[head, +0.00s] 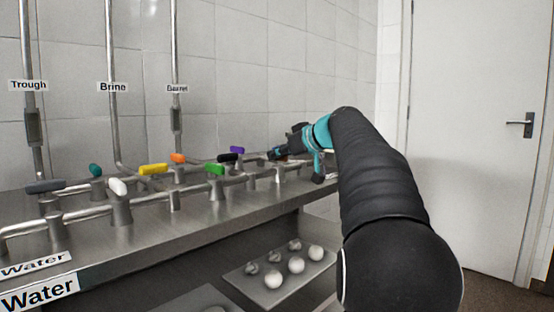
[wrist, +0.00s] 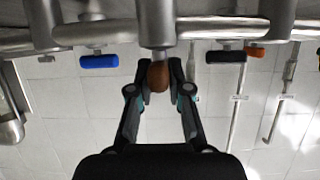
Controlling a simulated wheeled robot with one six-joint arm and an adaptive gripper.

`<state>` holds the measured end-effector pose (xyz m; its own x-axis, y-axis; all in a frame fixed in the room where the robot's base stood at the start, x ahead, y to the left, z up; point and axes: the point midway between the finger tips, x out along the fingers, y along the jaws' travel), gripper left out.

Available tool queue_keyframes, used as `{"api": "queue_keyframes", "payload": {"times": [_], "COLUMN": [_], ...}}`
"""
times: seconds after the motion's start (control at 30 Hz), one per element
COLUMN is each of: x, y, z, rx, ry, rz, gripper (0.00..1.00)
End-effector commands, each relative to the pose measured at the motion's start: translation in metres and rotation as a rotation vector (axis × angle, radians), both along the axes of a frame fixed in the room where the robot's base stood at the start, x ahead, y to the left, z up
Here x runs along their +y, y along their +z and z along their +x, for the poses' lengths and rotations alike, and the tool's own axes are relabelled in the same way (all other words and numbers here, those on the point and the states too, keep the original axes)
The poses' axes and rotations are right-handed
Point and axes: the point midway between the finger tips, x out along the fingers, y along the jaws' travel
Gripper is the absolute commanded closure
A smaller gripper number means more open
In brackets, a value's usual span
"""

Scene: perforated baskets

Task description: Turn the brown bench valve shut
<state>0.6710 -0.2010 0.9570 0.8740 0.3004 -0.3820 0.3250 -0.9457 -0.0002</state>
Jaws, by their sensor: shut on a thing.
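The brown valve handle (wrist: 159,77) shows in the middle of the wrist view, below a grey metal valve body (wrist: 156,22). My gripper (wrist: 160,82) has a finger on each side of the handle and is shut on it. The handle is seen nearly end-on, so its angle to the pipe is hard to tell. In the head view my gripper (head: 277,153) is at the far right end of the bench pipes. There the brown handle cannot be made out clearly behind my gripper and arm.
The steel bench (head: 150,245) carries several other valves, including a green handle (head: 214,170), a black handle (head: 230,157) and a purple handle (head: 237,150). In the wrist view a blue handle (wrist: 99,61) is left of my gripper. A shelf with white balls (head: 297,265) is below.

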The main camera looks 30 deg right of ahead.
Motion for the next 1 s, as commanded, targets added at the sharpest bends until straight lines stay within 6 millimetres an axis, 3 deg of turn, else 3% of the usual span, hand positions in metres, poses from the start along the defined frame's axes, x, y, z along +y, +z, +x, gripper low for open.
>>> {"api": "queue_keyframes", "payload": {"times": [0.13, 0.17, 0.23, 0.27, 0.67, 1.0], "x": [0.001, 0.000, 0.000, 0.000, -0.003, -0.022], "y": [-0.001, -0.001, -0.001, -0.001, 0.003, 0.026], "z": [0.000, 0.000, 0.000, 0.000, -0.007, -0.061], "rx": [0.004, 0.004, 0.004, 0.004, 0.000, -0.001], "ry": [0.003, 0.003, 0.003, 0.002, 0.000, -0.002], "rz": [0.002, 0.002, 0.001, 0.001, 0.000, -0.002], "gripper": [1.00, 0.77, 0.60, 0.57, 0.57, 0.57]}}
